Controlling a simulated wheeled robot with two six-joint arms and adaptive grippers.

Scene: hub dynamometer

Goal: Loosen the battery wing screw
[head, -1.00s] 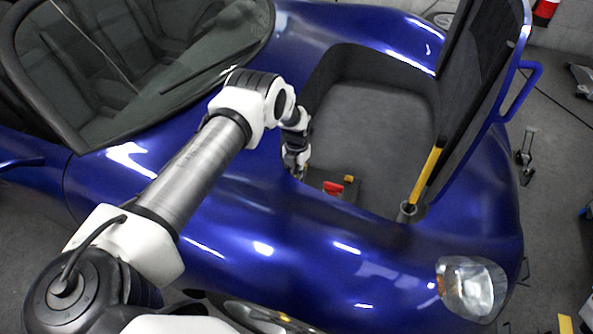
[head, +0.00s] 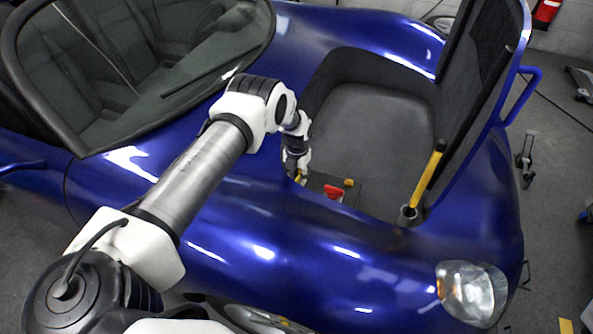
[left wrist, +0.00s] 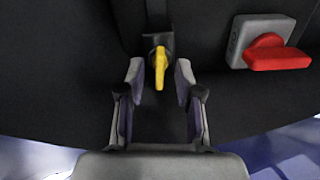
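The yellow wing screw (left wrist: 160,65) shows in the left wrist view on a small dark mount against the black wall of the compartment. My left gripper (left wrist: 160,78) is open, with one fingertip on each side of the wing screw. Gaps show between the screw and both fingertips, so it is not gripped. In the head view my left gripper (head: 297,168) reaches down into the car's open front compartment at its near left corner, and a bit of yellow shows at its tip. My right gripper is not in view.
A red rotary handle on a grey block (left wrist: 268,42) sits right of the gripper; it also shows in the head view (head: 334,192). A small yellow part (head: 349,183) is beside it. A yellow-handled tool (head: 428,175) stands at the compartment's right. The raised lid (head: 470,90) bounds the right side.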

